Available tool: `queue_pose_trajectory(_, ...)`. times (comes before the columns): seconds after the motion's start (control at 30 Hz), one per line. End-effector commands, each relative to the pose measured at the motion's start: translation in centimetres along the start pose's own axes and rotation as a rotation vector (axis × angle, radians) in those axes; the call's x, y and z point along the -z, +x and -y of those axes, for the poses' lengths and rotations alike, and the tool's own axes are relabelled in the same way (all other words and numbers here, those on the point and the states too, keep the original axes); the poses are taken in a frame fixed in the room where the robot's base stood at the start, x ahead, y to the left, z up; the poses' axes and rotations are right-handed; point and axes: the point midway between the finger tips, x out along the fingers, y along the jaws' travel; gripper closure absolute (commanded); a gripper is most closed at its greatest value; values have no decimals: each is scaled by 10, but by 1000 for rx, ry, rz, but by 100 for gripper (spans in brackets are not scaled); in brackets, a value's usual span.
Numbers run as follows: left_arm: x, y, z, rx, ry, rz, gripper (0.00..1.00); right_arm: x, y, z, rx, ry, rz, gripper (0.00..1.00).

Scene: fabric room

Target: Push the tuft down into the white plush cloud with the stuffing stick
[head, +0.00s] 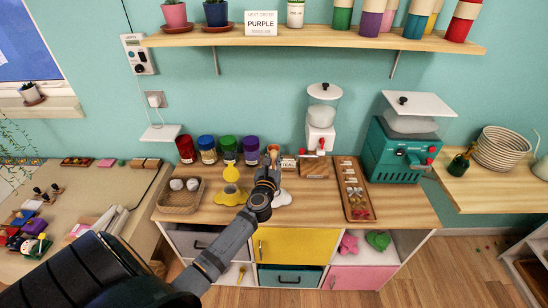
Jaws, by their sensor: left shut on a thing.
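My left gripper (269,170) is over the middle of the wooden counter, shut on the stuffing stick (273,149). Only the stick's light brown top end shows above the fingers; its lower part is hidden. The white plush cloud (283,198) lies on the counter just below and right of the gripper, partly covered by it. I cannot make out the tuft; the gripper hides that part. I cannot tell whether the stick touches the cloud. My right gripper is not in view.
A yellow plush piece (231,195) lies left of the gripper. A basket with white balls (180,202) stands at the counter's left end. Several coloured jars (229,149), a white dispenser (320,138) and a teal machine (398,155) stand behind. A long wooden tray (345,168) lies right.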

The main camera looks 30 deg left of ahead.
Motion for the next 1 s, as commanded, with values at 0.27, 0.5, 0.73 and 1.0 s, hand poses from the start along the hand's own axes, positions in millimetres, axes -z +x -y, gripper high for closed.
queue_pose_trajectory(0.27, 6, 0, 0, 0, 0, -1, 100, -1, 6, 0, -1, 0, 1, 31)
queue_pose_trajectory(0.5, 11, 0, 0, 0, 0, -1, 100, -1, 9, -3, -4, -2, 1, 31)
queue_pose_trajectory(0.73, 15, 0, 0, 0, 0, -1, 100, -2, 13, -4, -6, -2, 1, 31)
queue_pose_trajectory(1.0, 20, 0, 0, 0, 0, -1, 100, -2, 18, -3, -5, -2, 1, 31)
